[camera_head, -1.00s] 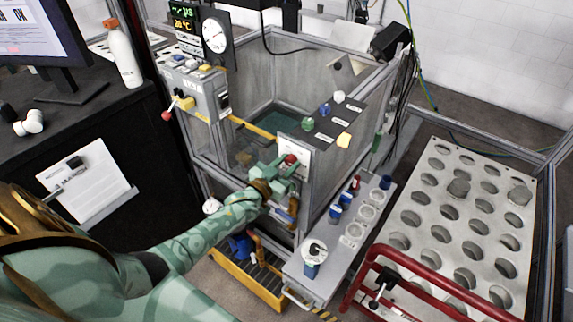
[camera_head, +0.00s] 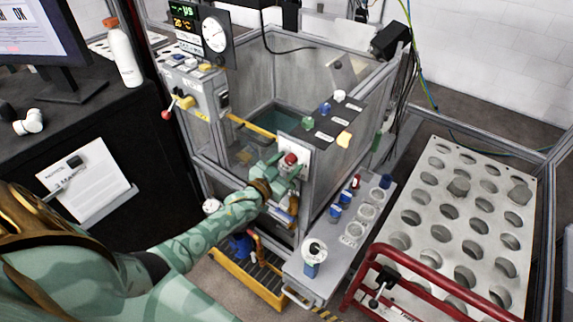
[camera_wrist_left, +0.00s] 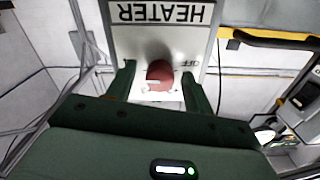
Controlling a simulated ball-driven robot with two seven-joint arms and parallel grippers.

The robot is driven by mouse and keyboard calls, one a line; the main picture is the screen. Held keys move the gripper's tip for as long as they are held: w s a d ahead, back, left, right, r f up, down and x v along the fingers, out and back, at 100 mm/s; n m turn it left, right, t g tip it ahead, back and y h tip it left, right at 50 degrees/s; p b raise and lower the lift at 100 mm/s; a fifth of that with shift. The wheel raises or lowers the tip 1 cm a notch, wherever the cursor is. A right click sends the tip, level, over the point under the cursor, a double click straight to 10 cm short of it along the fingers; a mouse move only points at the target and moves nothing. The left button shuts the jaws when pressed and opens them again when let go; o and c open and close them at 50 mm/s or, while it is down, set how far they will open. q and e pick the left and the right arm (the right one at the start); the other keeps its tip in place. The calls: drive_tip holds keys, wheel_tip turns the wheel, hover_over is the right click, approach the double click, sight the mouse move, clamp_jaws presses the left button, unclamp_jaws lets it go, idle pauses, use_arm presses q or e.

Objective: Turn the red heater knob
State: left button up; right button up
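The red heater knob (camera_head: 291,158) sits on a white panel (camera_head: 306,158) on the near side of the tank frame. In the left wrist view the red knob (camera_wrist_left: 159,76) is in front of the panel marked HEATER (camera_wrist_left: 165,38), with OFF printed to its right, upside down. My left gripper (camera_head: 284,168) is at the panel. In the wrist view the left gripper's fingers (camera_wrist_left: 160,88) stand on either side of the knob, with a small gap visible on each side. It is open. My right gripper is not in view.
A tank (camera_head: 275,115) stands behind the panel. A dark strip with colored knobs (camera_head: 328,128) runs along its right edge. A grey shelf (camera_head: 325,262) with small valves is to the right, beside a red rail (camera_head: 440,283) and a perforated plate (camera_head: 470,215).

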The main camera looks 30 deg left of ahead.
use_arm(q)
drive_tip(key=s+a+p, duration=0.1)
drive_tip(key=s, duration=1.5)
drive_tip(key=shift+s+a, duration=0.15)
drive_tip(key=s+f+g+y+b, duration=0.1)
drive_tip(key=s+f+g, duration=0.5)
drive_tip(key=f, duration=0.7)
drive_tip(key=s+f+g+y+b, duration=0.1)
drive_tip(key=s+f+g, duration=0.2)
drive_tip(key=s+f, duration=0.75)
drive_tip(key=s+d+f+g+b, duration=0.4)
drive_tip(key=s+d+f, duration=0.1)
drive_tip(key=s+f, duration=0.5)
drive_tip(key=s+d+f+g+b, duration=0.4)
drive_tip(key=s+f, duration=0.6)
drive_tip(key=f, duration=0.2)
drive_tip(key=shift+d+f+h, duration=0.15)
drive_tip(key=shift+d+h, duration=0.2)
drive_tip(key=shift+h, duration=0.05)
